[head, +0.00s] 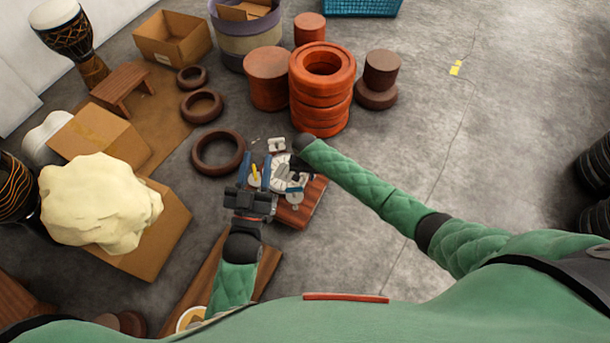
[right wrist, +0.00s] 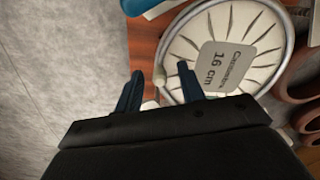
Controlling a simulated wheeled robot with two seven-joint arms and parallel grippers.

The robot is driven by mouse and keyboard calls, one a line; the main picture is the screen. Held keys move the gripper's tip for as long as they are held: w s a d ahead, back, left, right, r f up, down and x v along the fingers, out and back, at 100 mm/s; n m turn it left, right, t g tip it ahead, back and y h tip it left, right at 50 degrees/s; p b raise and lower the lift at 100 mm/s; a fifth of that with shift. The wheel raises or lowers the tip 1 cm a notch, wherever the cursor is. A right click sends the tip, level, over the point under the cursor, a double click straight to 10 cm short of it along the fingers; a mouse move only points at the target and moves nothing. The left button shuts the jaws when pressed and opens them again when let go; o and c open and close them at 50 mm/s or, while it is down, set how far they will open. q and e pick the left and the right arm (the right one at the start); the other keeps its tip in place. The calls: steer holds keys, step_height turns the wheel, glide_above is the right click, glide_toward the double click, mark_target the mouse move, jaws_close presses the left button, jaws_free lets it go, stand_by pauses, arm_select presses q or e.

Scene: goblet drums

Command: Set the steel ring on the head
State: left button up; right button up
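The head, a pale round disc (right wrist: 225,50) with radial creases and a grey "16 cm" label, fills the upper right of the right wrist view. A thin metallic rim circles it; I cannot tell whether this is the separate steel ring. My right gripper (right wrist: 159,88) has two blue fingers spread apart at the disc's left edge, with a small pale knob between them. In the head view, a white disc (head: 295,198) lies on the low wooden board (head: 297,214). My left gripper (head: 259,173) is over the board's left side; its grip is unclear, and a yellow piece shows beside its fingers.
Brown rings (head: 218,150) lie behind the board. Stacked orange rings (head: 322,88) and a red-brown cylinder (head: 267,78) stand farther back. Cardboard boxes (head: 100,135) and a cream lump (head: 98,203) crowd the left.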

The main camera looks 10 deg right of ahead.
step_height(320, 180, up, 8)
steer(key=shift+f+p, duration=0.25)
steer(key=shift+p, duration=0.45)
